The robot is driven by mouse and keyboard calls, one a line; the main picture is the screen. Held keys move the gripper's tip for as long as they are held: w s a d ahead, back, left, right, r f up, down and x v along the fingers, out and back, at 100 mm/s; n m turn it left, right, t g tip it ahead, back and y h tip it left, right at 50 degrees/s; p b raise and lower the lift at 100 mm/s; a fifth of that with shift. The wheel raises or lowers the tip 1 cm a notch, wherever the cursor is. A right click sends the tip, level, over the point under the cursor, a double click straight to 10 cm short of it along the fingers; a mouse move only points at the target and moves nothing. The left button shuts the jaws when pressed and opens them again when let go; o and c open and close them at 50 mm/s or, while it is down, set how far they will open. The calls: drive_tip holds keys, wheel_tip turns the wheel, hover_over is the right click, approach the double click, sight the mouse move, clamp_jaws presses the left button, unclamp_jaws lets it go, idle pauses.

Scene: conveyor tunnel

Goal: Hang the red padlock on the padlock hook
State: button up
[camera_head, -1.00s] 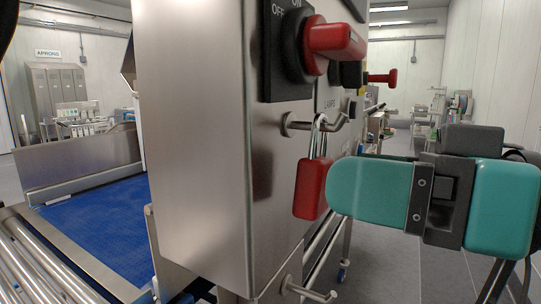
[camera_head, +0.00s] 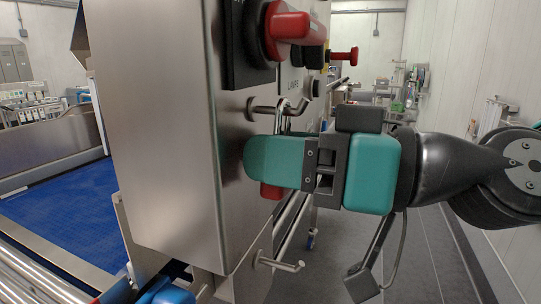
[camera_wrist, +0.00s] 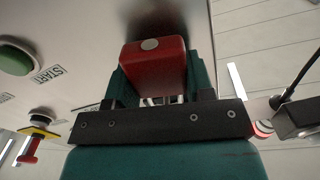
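The red padlock (camera_head: 271,191) hangs by its silver shackle from the upper metal hook (camera_head: 278,107) on the front of the steel cabinet. My gripper (camera_head: 262,160) is level with the padlock and covers most of its body in the head view; only the red bottom shows below the near finger. In the wrist view the padlock (camera_wrist: 155,65) sits between my two teal fingers, its end with a round silver spot facing the camera. The fingers flank it closely, but I cannot tell whether both press on it.
A second bare metal hook (camera_head: 280,264) sticks out lower on the cabinet. The red switch handle (camera_head: 292,27) juts out above the upper hook. A blue conveyor belt (camera_head: 60,215) lies to the left.

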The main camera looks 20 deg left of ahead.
drive_tip(key=o, duration=0.5)
drive_tip(key=shift+c, duration=0.2)
clamp_jaws()
drive_tip(key=shift+r+p, duration=0.45)
drive_tip(key=shift+r, duration=0.4)
drive_tip(key=d+b, duration=0.4)
drive_tip(key=d, duration=0.2)
drive_tip(key=shift+s+d, duration=0.25)
drive_tip(key=shift+s, duration=0.05)
